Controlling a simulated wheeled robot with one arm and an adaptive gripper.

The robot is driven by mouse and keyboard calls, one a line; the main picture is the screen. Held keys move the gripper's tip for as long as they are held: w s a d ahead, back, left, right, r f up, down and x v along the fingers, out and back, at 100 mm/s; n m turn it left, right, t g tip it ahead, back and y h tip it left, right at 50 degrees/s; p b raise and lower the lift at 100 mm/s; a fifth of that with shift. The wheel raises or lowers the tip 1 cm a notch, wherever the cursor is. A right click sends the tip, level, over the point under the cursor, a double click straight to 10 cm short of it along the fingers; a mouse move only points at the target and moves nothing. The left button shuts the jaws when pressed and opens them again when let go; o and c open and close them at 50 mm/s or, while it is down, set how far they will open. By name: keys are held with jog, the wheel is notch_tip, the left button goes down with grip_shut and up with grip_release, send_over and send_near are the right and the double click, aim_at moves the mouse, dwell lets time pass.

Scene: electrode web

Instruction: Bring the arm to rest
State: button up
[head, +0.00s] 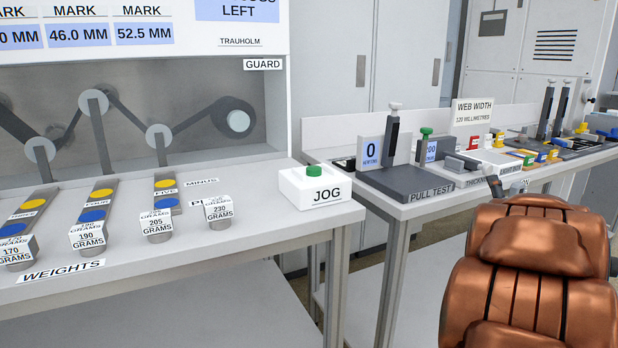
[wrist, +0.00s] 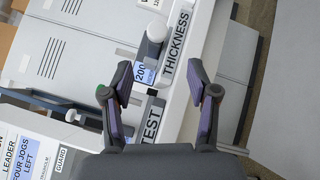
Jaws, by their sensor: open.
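My gripper (wrist: 160,88) shows in the wrist view with its two dark, purple-padded fingers spread apart. Nothing is between the fingertips. Behind it in that view is the bench edge with the THICKNESS label (wrist: 176,42) and part of the pull test label (wrist: 152,122). I cannot tell the distance from the fingers to the bench.
The left bench holds a white JOG box (head: 322,190) with a green button and several weights (head: 158,225). The right bench carries the pull test device (head: 395,180), a WEB WIDTH sign (head: 474,111) and small coloured items. Grey cabinets (head: 410,50) stand behind. Floor shows between the benches.

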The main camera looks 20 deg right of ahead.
jog(key=w+a+r+m+g+y+p, duration=0.1)
jog(key=w+a+m+g+y+p, duration=0.15)
jog(key=a+p, duration=0.3)
jog(key=w+a+r+m+g+y+p, duration=0.1)
jog(key=a+r+m+g+y+p, duration=0.2)
jog(key=a, duration=0.4)
jog(key=s+a+m+g+y+p, duration=0.35)
jog(key=a+p, duration=0.75)
jog(key=a, duration=0.5)
jog(key=s+a+r+m+g+y+p, duration=0.1)
jog(key=s+a+r+g+p, duration=0.1)
jog(key=s+a+p, duration=0.2)
jog(key=s+a+r+m+g+y+p, duration=0.1)
jog(key=s+a+r+g+y+p, duration=0.1)
jog(key=s+a, duration=0.8)
jog(key=s+a+r+m+g+y+p, duration=0.1)
jog(key=s+a+r+m+g+p, duration=0.1)
jog(key=s+a+p, duration=0.4)
jog(key=s+a+r+g, duration=0.1)
jog(key=s+a, duration=0.1)
jog(key=s, duration=0.1)
jog(key=shift+s+r, duration=0.25)
jog(key=shift+r, duration=0.05)
